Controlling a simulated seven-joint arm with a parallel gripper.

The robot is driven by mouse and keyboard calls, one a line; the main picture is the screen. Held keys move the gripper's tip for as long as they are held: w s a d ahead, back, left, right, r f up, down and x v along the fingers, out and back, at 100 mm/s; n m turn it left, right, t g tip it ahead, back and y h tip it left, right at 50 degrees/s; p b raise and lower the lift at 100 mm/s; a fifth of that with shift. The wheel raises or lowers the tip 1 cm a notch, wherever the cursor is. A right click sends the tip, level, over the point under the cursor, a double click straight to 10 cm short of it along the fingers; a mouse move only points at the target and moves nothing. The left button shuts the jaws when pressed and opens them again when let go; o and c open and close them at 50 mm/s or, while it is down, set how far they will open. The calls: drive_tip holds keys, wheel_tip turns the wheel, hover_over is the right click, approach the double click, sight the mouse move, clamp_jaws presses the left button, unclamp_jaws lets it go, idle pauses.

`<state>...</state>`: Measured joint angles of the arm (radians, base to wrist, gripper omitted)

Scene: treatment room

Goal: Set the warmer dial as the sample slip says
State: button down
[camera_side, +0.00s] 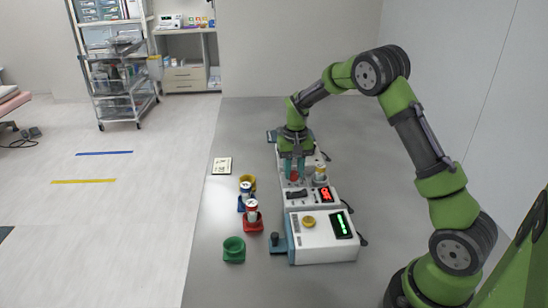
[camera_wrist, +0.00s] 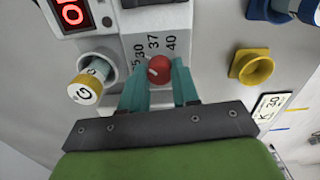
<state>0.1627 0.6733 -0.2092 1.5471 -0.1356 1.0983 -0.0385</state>
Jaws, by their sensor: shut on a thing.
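My gripper (camera_side: 294,168) reaches down onto the warmer (camera_side: 296,189). Its teal fingers (camera_wrist: 160,86) are shut on the red dial (camera_wrist: 159,69), one on each side; the dial also shows in the side view (camera_side: 293,177). A white mark on the dial lies on its left side in the wrist view. The printed scale (camera_wrist: 153,43) above it shows 30, 37 and 40, with another number partly hidden at the left. The sample slip (camera_wrist: 271,108) shows a K and 30; it lies flat on the table in the side view (camera_side: 222,165).
A yellow-capped tube (camera_wrist: 84,92) marked G stands in a holder beside the dial. A red display (camera_side: 326,195) is nearby. Yellow (camera_side: 248,182), blue (camera_side: 241,206), red (camera_side: 252,225) and green cups (camera_side: 234,250) stand left. A machine with a green display (camera_side: 342,225) stands in front.

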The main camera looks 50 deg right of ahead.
sight(295, 175)
idle(0.4)
drive_tip(key=c, duration=0.8)
unclamp_jaws()
wheel_tip(295, 175, up, 17)
drive_tip(key=s+a+n+t, duration=0.1)
drive_tip(key=s+a+t, duration=0.1)
drive_tip(key=s+a, duration=0.4)
drive_tip(key=s+a+r+n+t+y, duration=0.1)
drive_tip(key=s+a+t, duration=0.1)
drive_tip(key=s+a, duration=0.4)
drive_tip(key=s+a+r+n+t+y, duration=0.1)
drive_tip(key=s+a+t, duration=0.2)
drive_tip(key=s+a, duration=0.3)
drive_tip(key=shift+s+r+n, duration=0.15)
drive_tip(key=shift+s+n, duration=0.05)
drive_tip(key=shift+s, duration=0.8)
drive_tip(key=shift+s+r+n, duration=0.1)
drive_tip(key=shift+s+n, duration=0.1)
drive_tip(key=shift+s, duration=0.75)
